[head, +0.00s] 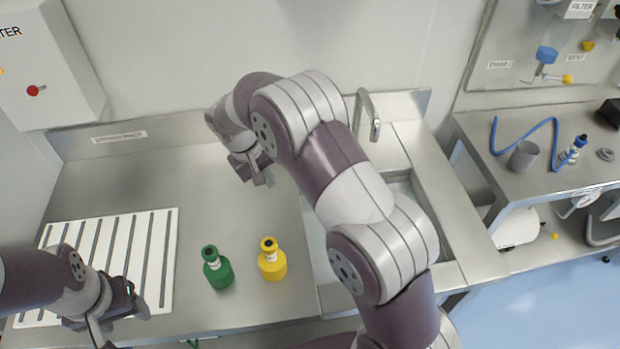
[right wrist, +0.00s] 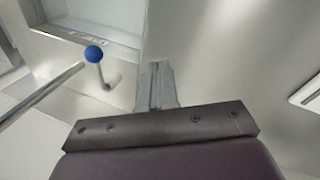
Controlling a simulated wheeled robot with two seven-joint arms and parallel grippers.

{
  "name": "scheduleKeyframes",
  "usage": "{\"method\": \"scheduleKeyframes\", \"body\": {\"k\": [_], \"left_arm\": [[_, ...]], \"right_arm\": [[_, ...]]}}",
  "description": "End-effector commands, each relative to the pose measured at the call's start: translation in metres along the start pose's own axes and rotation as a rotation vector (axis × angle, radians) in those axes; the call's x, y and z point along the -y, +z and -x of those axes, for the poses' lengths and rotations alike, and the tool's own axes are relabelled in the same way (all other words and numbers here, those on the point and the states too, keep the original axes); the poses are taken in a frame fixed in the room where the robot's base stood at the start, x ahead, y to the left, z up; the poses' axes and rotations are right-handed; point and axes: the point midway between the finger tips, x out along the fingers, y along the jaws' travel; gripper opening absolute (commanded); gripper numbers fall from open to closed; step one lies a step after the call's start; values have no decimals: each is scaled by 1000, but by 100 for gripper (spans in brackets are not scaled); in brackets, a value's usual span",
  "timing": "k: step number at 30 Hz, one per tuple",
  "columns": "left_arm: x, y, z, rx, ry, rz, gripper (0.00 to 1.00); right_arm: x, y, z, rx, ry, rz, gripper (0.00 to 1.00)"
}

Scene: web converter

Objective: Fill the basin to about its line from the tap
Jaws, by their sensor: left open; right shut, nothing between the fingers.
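The steel basin (head: 405,188) is set in the counter behind my right arm, which hides most of it. I cannot make out its line or any water. The tap (head: 371,120) is a curved metal spout at the basin's back edge. In the right wrist view a lever with a blue ball (right wrist: 94,54) stands beside a metal tube, left of my right gripper. My right gripper (head: 262,177) is shut and empty above the counter, left of the tap; its closed fingers also show in the right wrist view (right wrist: 156,86). My left gripper (head: 120,318) is open and empty near the white rack.
A green bottle (head: 218,270) and a yellow bottle (head: 271,262) stand on the counter left of the basin. A white slatted rack (head: 150,240) lies at the left. A wall box with a red knob (head: 45,75) hangs above. A side bench (head: 530,180) holds a cup and blue tubing.

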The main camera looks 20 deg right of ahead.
Motion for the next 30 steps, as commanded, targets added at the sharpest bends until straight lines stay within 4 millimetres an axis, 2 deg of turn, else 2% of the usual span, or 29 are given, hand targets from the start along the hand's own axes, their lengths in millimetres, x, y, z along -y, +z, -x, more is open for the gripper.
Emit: {"method": "scheduleKeyframes", "body": {"k": [1, 6, 10, 14, 20, 29, 30], "left_arm": [[0, 2, -18, -2, 0, 0, 59], [0, 0, -13, -4, 0, 0, 59], [0, 0, -12, -4, 0, 0, 59], [0, 0, -10, -4, 0, 0, 59], [0, -1, 1, -3, 0, 0, 59], [0, -3, 19, -3, 0, 0, 59], [0, -4, 26, -3, 0, 0, 59]], "right_arm": [[10, 1, -10, -49, 104, -33, 0], [-18, -8, 1, -230, 310, -306, 0], [-27, -15, 5, -308, 325, -477, 0], [-30, -16, 1, -319, 315, -547, 0], [-42, -23, -27, -315, 315, -547, 0], [-66, -36, -86, -313, 315, -547, 0], [-75, -34, -82, -317, 314, -549, 0]]}}
